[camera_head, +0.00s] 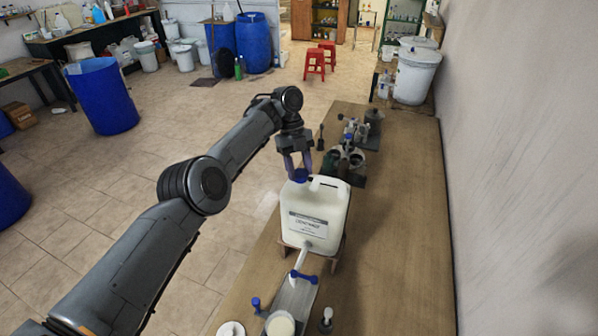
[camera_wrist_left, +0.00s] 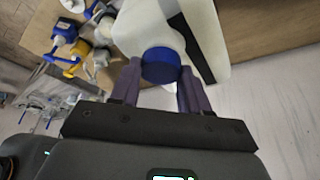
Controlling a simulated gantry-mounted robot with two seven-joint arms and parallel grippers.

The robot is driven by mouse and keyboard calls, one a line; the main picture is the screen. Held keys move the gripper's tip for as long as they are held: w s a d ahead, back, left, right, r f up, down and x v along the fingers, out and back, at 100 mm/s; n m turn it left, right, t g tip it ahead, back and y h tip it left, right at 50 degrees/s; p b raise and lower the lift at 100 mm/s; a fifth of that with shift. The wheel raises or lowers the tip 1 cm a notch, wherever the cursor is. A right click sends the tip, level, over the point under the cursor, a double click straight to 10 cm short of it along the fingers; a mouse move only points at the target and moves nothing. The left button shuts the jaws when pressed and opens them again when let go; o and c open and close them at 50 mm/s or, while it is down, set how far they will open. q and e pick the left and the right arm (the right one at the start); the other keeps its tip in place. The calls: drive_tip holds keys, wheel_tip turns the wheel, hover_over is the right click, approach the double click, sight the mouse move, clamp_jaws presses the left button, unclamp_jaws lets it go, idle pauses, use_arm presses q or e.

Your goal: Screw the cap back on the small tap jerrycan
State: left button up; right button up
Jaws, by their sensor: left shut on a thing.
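The small tap jerrycan (camera_head: 315,222) is a white, labelled container standing upright on a wooden stand on the bench. Its pale tap (camera_head: 303,258) points toward the front. The blue cap (camera_head: 300,176) is at the jerrycan's top, on the left side. My left gripper (camera_head: 298,170) comes down from above with its fingers on either side of the cap, shut on it. In the left wrist view the cap (camera_wrist_left: 161,65) sits between the two dark fingers, against the white jerrycan (camera_wrist_left: 150,25). I cannot tell how far it is threaded. My right gripper is not in view.
The wooden bench (camera_head: 395,230) runs along the wall, with free room right of the jerrycan. A metal tray (camera_head: 292,298) with a blue-handled part lies in front. Small equipment (camera_head: 343,160) stands behind it, and a white bucket (camera_head: 416,75) is at the far end.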

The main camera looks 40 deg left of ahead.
use_arm(q)
drive_tip(key=shift+f, duration=0.2)
drive_tip(key=o, duration=1.7)
drive_tip(key=shift+r+m, duration=0.15)
drive_tip(key=shift+m, duration=0.15)
drive_tip(key=shift+r, duration=0.15)
wheel_tip(320, 180, up, 3)
drive_tip(key=p, duration=0.3)
wheel_tip(320, 180, up, 5)
drive_tip(key=p, duration=0.5)
